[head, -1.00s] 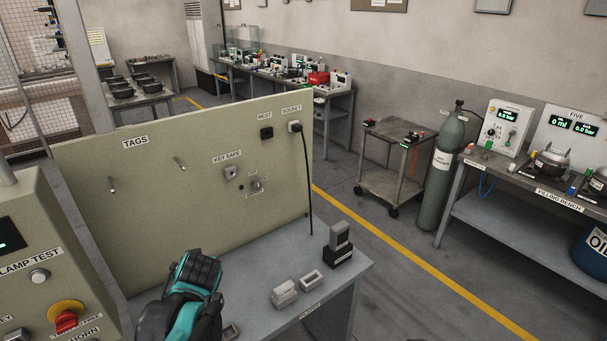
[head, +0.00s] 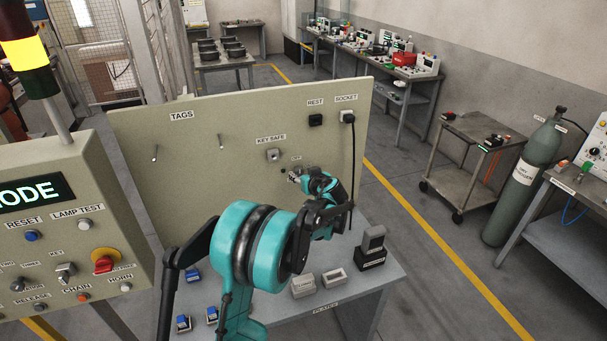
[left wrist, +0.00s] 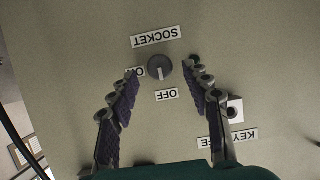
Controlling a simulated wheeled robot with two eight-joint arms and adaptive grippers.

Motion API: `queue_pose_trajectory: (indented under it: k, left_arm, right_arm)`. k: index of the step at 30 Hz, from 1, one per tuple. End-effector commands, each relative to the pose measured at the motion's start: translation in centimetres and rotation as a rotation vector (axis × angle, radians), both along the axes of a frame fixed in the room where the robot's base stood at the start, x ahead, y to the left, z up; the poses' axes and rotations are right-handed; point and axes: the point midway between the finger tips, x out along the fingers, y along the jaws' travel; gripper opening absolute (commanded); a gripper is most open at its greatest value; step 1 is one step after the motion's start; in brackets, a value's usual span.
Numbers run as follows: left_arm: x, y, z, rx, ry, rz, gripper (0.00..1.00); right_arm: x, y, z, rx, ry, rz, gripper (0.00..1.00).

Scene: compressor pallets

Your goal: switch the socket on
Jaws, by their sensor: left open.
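The socket switch (left wrist: 159,67) is a round grey knob on the beige panel (head: 190,150). In the left wrist view it has a SOCKET label (left wrist: 156,37), an OFF label (left wrist: 166,95) and a partly covered ON label. Its light pointer mark points toward OFF. My left gripper (left wrist: 160,76) is open, with one finger on each side of the knob; I cannot tell whether they touch it. In the head view my left gripper (head: 300,178) is at the panel and hides the knob. My right gripper is not in view.
A black plug (head: 347,117) with a hanging cable sits in the upper socket, right of the REST holder (head: 315,120). The key safe (head: 273,155) is close by the gripper. Grey blocks (head: 334,278) stand on the table below. A control box (head: 70,235) stands at left.

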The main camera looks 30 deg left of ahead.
Motion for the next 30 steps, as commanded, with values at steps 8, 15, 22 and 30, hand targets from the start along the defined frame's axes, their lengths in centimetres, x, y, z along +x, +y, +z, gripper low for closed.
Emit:
queue_pose_trajectory:
  k: [8,15,22,30]
  left_arm:
    - [1.5,1.7,-1.0,-0.001,0.0,-0.001,0.48]
    - [1.5,1.8,-0.9,-0.001,0.0,-0.001,0.48]
    - [1.5,1.8,-0.9,-0.001,0.0,-0.001,0.0]
    - [1.6,1.7,-0.9,0.012,0.014,-0.001,0.0]
  right_arm:
    - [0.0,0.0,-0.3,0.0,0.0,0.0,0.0]
    - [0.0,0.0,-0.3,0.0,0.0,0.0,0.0]
    - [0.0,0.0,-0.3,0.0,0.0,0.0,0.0]
    - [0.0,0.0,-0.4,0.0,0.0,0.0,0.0]
